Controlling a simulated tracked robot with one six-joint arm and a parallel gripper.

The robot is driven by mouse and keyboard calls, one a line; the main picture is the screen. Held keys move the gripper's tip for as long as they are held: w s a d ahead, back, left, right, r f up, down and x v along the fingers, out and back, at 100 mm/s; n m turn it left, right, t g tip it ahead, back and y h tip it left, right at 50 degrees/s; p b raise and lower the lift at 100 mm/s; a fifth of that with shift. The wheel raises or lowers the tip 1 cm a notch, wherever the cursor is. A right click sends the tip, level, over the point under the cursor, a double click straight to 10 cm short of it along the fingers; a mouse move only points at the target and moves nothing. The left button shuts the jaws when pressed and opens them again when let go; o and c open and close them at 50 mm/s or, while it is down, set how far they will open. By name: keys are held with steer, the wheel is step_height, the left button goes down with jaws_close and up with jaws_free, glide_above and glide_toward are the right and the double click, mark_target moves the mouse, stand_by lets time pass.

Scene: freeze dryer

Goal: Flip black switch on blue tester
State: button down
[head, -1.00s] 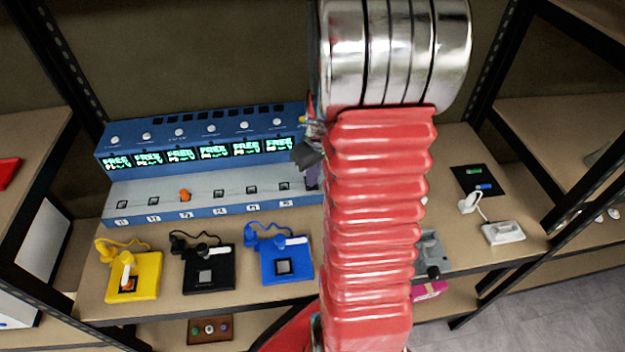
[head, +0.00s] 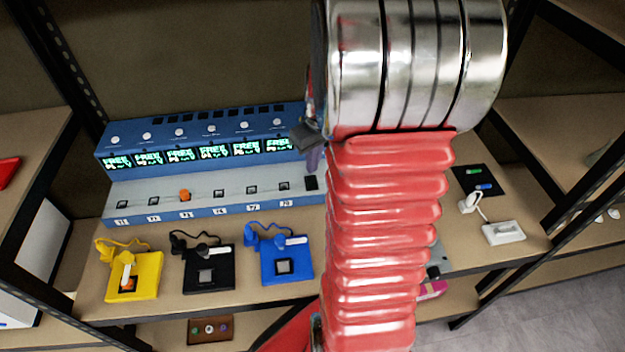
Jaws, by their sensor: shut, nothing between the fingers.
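The long blue tester (head: 140,213) stands at the back of the table, with a row of lit green displays reading FREE. Its black switch (head: 311,183) is at the right end of the light front ledge, beside several small square slots, one holding an orange piece (head: 184,195). My gripper (head: 311,153) is shut and empty, just above and behind the switch in the picture and apart from it as far as I can see. My red arm hides part of the gripper and whatever lies behind the arm. The switch's exact position is too small to tell.
A yellow device (head: 146,286), a black one (head: 221,275) and a blue one (head: 301,268) line the front edge. A white device (head: 503,233) and a black pad (head: 468,178) are at the right. Dark shelf posts frame both sides.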

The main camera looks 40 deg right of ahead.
steer(key=shift+r, duration=0.75)
steer(key=shift+s, duration=0.1)
